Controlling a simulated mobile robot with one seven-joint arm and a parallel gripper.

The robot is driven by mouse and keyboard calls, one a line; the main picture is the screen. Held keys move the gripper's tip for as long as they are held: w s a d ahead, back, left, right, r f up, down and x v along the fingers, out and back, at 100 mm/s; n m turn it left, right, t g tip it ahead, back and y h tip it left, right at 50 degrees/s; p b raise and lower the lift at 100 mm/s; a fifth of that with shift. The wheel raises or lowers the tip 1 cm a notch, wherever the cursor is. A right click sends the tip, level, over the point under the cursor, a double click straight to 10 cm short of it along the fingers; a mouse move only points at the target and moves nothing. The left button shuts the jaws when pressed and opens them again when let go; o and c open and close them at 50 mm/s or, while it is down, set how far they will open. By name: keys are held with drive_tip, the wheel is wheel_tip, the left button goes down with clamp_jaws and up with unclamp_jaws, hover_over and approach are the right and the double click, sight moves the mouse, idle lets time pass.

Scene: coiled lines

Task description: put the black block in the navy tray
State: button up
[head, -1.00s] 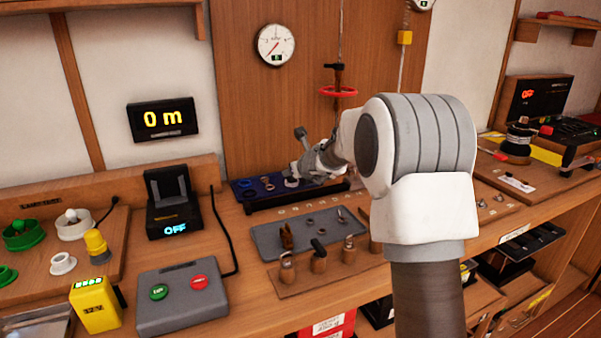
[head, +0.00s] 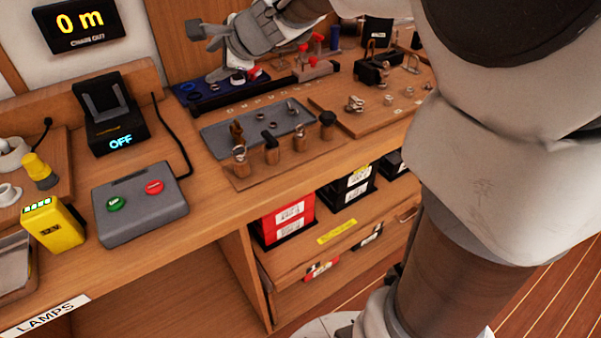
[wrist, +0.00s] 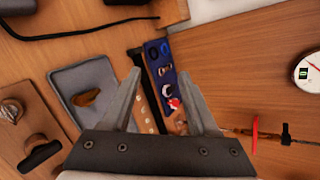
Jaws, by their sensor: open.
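The navy tray (head: 222,101) lies at the back of the bench in the head view, with rings and a red-marked piece in it. It also shows between my fingers in the wrist view (wrist: 172,82). My gripper (head: 206,52) is open above the tray, with nothing visible between its fingers (wrist: 162,75). A dark block-like piece (head: 372,71) stands on the wooden board at the right in the head view. I cannot tell for certain that it is the black block. It is apart from my gripper.
A grey mat (head: 225,132) with small metal pieces lies in front of the tray. Wooden-handled tools (head: 271,152) stand nearer the bench edge.

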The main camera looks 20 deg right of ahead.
drive_tip(key=s+a+n+g, duration=0.1)
drive_tip(key=s+n, duration=0.5)
drive_tip(key=s, duration=0.3)
drive_tip(key=shift+s+a+g, duration=0.15)
drive_tip(key=shift+a+g, duration=0.1)
drive_tip(key=shift+g, duration=0.15)
drive_tip(key=s+n, duration=0.2)
drive_tip(key=s+f+n+g, duration=0.1)
drive_tip(key=s+n, duration=0.1)
drive_tip(key=s, duration=0.1)
drive_tip(key=s+d+f+n+h, duration=0.1)
drive_tip(key=s, duration=0.2)
drive_tip(key=shift+s+f+n, duration=0.1)
drive_tip(key=shift+s+n, duration=0.1)
drive_tip(key=shift+n, duration=0.2)
drive_tip(key=shift+c, duration=0.8)
drive_tip(key=shift+o, duration=0.8)
drive_tip(key=s+d+f+n+g+h, duration=0.1)
drive_tip(key=s+d+f+n+h, duration=0.1)
drive_tip(key=s+f+n, duration=0.1)
drive_tip(key=shift+s+d+n+g, duration=0.2)
drive_tip(key=shift+s+n+g, duration=0.3)
drive_tip(key=shift+s, duration=0.55)
drive_tip(key=s+d+f+n+h, duration=0.1)
drive_tip(key=s+d+n, duration=0.2)
drive_tip(key=s, duration=0.4)
drive_tip(key=shift+d+f+h, duration=0.35)
drive_tip(key=shift+d+h, duration=0.05)
drive_tip(key=shift+d, duration=0.2)
